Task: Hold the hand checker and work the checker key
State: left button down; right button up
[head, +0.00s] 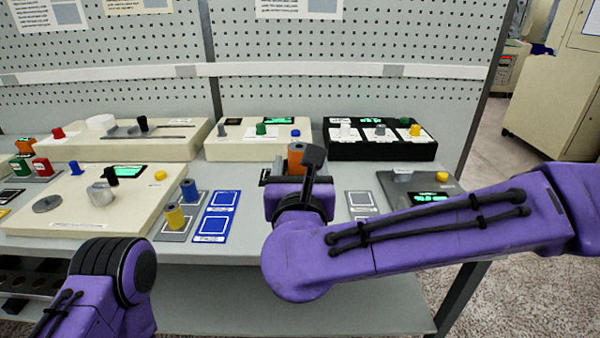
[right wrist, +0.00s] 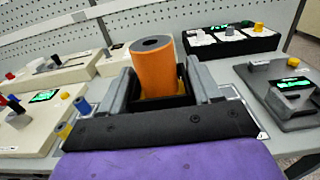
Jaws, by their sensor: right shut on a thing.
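In the right wrist view, my right gripper (right wrist: 160,85) has its two grey fingers on either side of a black square holder (right wrist: 168,110) and is shut on it. An orange hollow cylinder (right wrist: 155,70) stands upright in this holder, with a bit of yellow at its foot. The cylinder also shows in the head view (head: 296,157), partly behind my right wrist. A dark grey device (head: 398,183) with a green display and a yellow button (head: 441,176) lies to the right on the table. I cannot tell which thing is the hand checker. My left gripper is out of view.
A black box (head: 380,151) with several knobs and a cream box (head: 222,152) stand behind. Cream consoles with knobs fill the left. Yellow and blue spools (head: 175,216) stand on grey cards beside blue cards (head: 212,229). A grey pegboard (head: 340,40) closes the back.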

jog(key=w+f+b, duration=0.8)
jog(key=w+f, duration=0.2)
jog(key=w, duration=0.2)
jog(key=shift+w+f, duration=0.15)
jog(key=shift+w, duration=0.05)
dwell(0.4)
jog(key=shift+f+b, duration=0.6)
jog(key=shift+b, duration=0.1)
dwell(0.6)
jog(key=shift+s+f, duration=0.1)
dwell(4.8)
